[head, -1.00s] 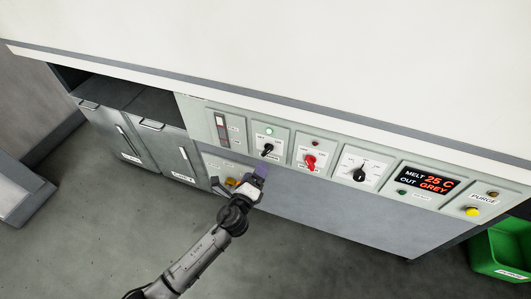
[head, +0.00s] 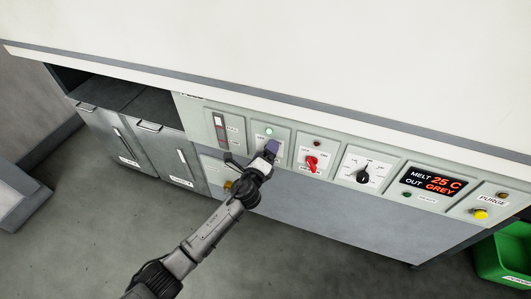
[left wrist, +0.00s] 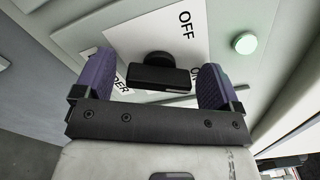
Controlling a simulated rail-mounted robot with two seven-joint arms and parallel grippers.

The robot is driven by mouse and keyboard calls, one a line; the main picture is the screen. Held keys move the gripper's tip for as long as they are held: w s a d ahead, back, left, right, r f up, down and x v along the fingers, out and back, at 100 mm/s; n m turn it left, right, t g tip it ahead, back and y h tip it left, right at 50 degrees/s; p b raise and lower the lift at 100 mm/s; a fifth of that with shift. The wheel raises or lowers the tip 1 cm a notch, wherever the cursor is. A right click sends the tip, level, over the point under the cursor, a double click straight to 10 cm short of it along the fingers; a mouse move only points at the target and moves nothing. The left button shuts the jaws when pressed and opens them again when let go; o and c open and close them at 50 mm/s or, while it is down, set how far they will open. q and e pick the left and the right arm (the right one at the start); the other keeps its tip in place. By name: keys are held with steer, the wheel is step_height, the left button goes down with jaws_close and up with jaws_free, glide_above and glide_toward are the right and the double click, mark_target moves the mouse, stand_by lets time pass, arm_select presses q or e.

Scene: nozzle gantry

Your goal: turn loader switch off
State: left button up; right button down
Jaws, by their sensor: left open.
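The loader switch (left wrist: 158,74) is a black knob with a bar handle on a white plate, seen in the left wrist view. Its label reads OFF, and part of a word ending in "DER" shows at the lower left. My left gripper (left wrist: 155,72) is open, with its purple fingers on either side of the knob and visible gaps between. In the head view my left gripper (head: 270,152) is at the panel and hides the knob. A green lamp (left wrist: 243,44) beside the plate is lit; it also shows in the head view (head: 269,131). My right gripper is not in view.
Right of the loader section are a red switch (head: 312,163), a black dial (head: 363,176), a display (head: 432,182) reading MELT 25 C OUT GREY, and a yellow PURGE button (head: 481,214). A green bin (head: 500,258) stands at the lower right. A white ledge (head: 300,60) overhangs the panel.

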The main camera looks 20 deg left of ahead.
arm_select(q)
steer(key=c, duration=0.9)
steer(key=shift+n, duration=1.1)
steer(key=n, duration=0.3)
steer(key=shift+f, duration=0.1)
steer(key=n, duration=0.4)
steer(key=shift+n+p, duration=0.3)
steer(key=shift+p, duration=0.05)
steer(key=shift+f+n, duration=0.1)
steer(key=shift+n, duration=1)
steer(key=shift+p, duration=0.3)
